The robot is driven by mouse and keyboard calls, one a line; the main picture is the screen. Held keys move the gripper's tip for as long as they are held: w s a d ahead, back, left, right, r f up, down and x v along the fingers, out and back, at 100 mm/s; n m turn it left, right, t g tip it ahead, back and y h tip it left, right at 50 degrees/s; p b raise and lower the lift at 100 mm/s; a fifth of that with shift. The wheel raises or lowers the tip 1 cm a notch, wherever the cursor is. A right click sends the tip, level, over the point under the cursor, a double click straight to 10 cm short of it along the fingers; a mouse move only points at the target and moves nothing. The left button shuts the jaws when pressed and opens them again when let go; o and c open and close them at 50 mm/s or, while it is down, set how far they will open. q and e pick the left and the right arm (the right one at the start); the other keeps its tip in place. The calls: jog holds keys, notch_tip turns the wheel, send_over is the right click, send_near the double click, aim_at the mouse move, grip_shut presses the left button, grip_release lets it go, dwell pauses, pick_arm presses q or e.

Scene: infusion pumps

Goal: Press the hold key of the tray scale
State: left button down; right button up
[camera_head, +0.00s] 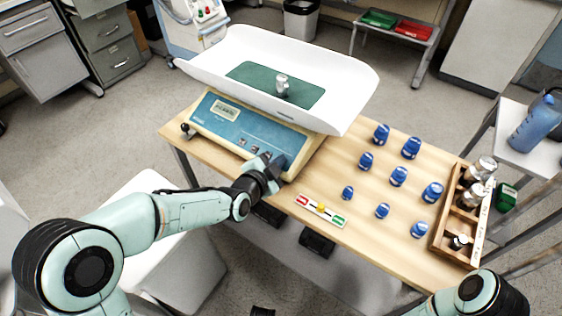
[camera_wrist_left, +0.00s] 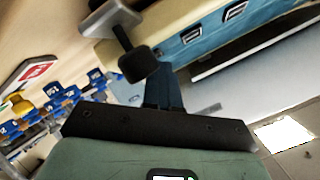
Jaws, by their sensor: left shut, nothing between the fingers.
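The tray scale (camera_head: 222,108) stands on the left of the wooden table, with a white curved pan on top and a blue front panel. The panel has a small display (camera_head: 224,109) and a row of keys (camera_head: 243,142); their labels are too small to read. My left gripper (camera_head: 271,164) is shut and empty, in front of the panel's right end, hiding part of it. I cannot tell whether it touches a key. In the left wrist view, two keys (camera_wrist_left: 192,35) show on the panel, above the gripper (camera_wrist_left: 165,88). My right gripper is out of view.
A small metal weight (camera_head: 282,84) sits on the pan's green mat. Several blue weights (camera_head: 398,176) stand on the table's right half. A coloured strip (camera_head: 321,210) lies near the front edge. A wooden rack (camera_head: 444,225) with bottles stands at the right end.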

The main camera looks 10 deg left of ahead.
pick_arm(q)
jog(key=shift+s+a+r+p, duration=0.15)
jog(key=shift+s+r+p, duration=0.2)
jog(key=shift+r, duration=0.25)
jog(key=shift+r, duration=0.1)
jog(key=shift+s+a+r+p, duration=0.1)
jog(key=shift+s+r+p, duration=0.2)
jog(key=shift+r+p, duration=0.35)
jog(key=shift+s+a+r+p, duration=0.15)
jog(key=shift+s+r+p, duration=0.2)
jog(key=shift+r, duration=0.5)
jog(key=shift+s+a+r+p, duration=0.1)
jog(key=shift+s+r+p, duration=0.15)
jog(key=shift+r+p, duration=0.4)
jog(key=shift+r, duration=0.1)
